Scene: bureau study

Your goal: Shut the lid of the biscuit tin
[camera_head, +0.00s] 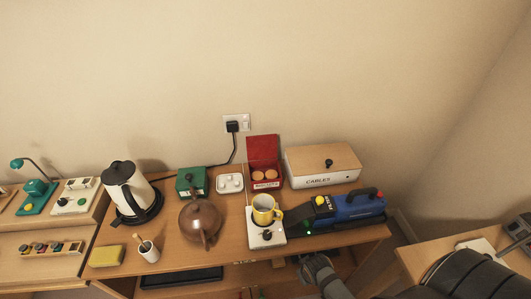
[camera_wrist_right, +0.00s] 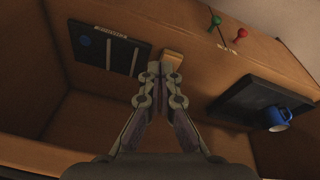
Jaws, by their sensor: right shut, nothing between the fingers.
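The red biscuit tin (camera_head: 265,185) stands at the back of the desk against the wall. Its red lid (camera_head: 263,148) is open and stands upright at the back, and round biscuits show inside. My right gripper (camera_head: 312,260) is at the desk's front edge, well in front of and to the right of the tin, and touches nothing that I can see. In the right wrist view its fingers (camera_wrist_right: 160,76) are together and empty. The tin does not show in that view. My left gripper is not in view.
A yellow mug (camera_head: 264,212) on a white device (camera_head: 264,234) stands in front of the tin. The cables box (camera_head: 318,180) is right of it, a white tray (camera_head: 230,184) left. A blue-black device (camera_head: 355,205) lies at right. A blue mug (camera_wrist_right: 275,118) shows in the wrist view.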

